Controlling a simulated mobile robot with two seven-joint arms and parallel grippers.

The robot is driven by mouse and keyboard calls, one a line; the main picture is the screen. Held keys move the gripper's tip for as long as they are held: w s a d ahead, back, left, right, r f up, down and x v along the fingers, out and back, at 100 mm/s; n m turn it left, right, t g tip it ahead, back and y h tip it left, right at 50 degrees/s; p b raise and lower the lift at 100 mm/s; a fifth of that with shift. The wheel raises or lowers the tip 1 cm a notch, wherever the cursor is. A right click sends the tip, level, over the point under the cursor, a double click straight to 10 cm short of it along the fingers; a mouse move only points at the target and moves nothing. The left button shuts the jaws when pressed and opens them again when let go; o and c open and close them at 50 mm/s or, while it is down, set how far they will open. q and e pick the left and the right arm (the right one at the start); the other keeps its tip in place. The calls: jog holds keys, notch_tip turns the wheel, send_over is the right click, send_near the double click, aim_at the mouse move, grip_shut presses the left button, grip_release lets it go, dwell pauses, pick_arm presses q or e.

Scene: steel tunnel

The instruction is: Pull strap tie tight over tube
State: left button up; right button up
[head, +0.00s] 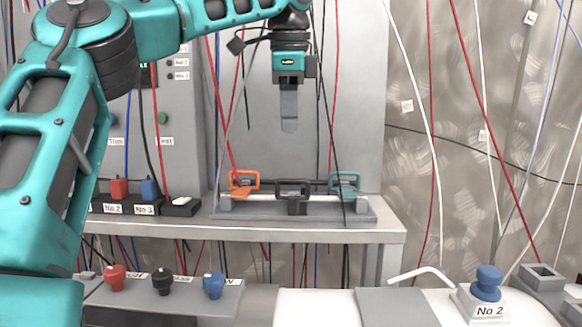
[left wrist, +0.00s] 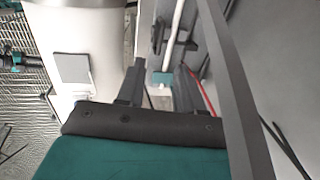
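Three strap ties with looped handles stand in a row on a grey rack (head: 295,214) on the shelf: orange (head: 243,182) at left, black (head: 293,190) in the middle, teal (head: 345,184) at right. A pale tube (head: 262,201) lies low in the rack, partly hidden by the handles. My left gripper (head: 289,128) points down above the black handle, clear of it. In the left wrist view its fingers (left wrist: 158,88) are apart with nothing gripped. A small teal part (left wrist: 160,78) and a white rod (left wrist: 177,30) show beyond them. My right gripper is not in view.
Red and black cables (head: 332,90) hang around the rack. A grey panel (head: 175,140) stands left. Below are the shelf edge (head: 300,236), red, black and blue knobs (head: 163,281), a large white cylinder (head: 315,308) and a blue knob marked No 2 (head: 487,283).

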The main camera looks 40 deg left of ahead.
pick_arm(q)
send_over(291, 198)
notch_tip(291, 198, down, 11)
jog(key=shift+a+r, duration=0.1)
jog(key=shift+r, duration=0.1)
grip_shut()
dwell(1.4)
